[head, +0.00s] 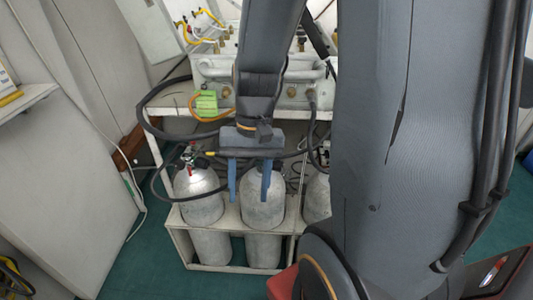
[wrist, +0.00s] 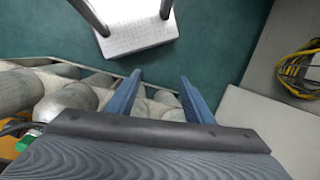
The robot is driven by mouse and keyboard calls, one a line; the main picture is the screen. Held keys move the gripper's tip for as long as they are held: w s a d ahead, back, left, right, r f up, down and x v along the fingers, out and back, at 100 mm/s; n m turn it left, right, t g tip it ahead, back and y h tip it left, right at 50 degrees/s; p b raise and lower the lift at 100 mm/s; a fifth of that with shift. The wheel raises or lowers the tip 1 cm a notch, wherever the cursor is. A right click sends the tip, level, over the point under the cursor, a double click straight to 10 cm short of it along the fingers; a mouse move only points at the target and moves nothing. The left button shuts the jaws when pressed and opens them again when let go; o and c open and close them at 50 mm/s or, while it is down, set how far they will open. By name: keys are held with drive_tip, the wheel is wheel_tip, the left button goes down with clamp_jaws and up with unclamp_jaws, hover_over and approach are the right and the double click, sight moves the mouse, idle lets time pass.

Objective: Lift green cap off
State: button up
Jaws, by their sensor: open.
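My gripper (head: 249,192) hangs with its two blue fingers apart and pointing down, in front of the middle grey cylinder (head: 263,210) in the head view. Nothing is between the fingers. In the wrist view my gripper (wrist: 161,77) is also open and empty, with pale cylinders below it. I cannot make out a green cap for certain. A bright green piece (head: 207,102) shows at the panel's left front beside an orange hose.
Several cylinders stand in a white rack (head: 232,228) below the white valve panel (head: 262,73). A black hose (head: 150,125) loops at the left. A red valve part (head: 200,162) tops the left cylinder (head: 198,182). Green floor (head: 150,245) is open at the left.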

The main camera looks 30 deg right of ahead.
drive_tip(key=w+d+f+m+t+y+b, duration=0.4)
drive_tip(key=w+m+y, duration=0.4)
drive_tip(key=m, duration=0.4)
drive_tip(key=w+d+m+t, duration=0.3)
drive_tip(key=d, duration=0.3)
drive_tip(key=w+d+m+t+b, duration=0.1)
drive_tip(key=w+d+m+t, duration=0.2)
drive_tip(key=d, duration=0.3)
drive_tip(key=w+d+m+t+y+b, duration=0.1)
drive_tip(key=w+d+m+t, duration=0.2)
drive_tip(key=d, duration=0.3)
drive_tip(key=shift+w+f+m+t, duration=0.15)
drive_tip(key=shift+f+m+t, duration=0.2)
drive_tip(key=shift+m, duration=0.35)
wheel_tip(320, 180, down, 7)
drive_tip(key=shift+a+f, duration=0.1)
drive_tip(key=shift+f, duration=0.1)
drive_tip(key=shift+x, duration=3.75)
drive_tip(key=shift+r, duration=0.15)
drive_tip(key=c, duration=1.1)
drive_tip(key=shift+r, duration=5)
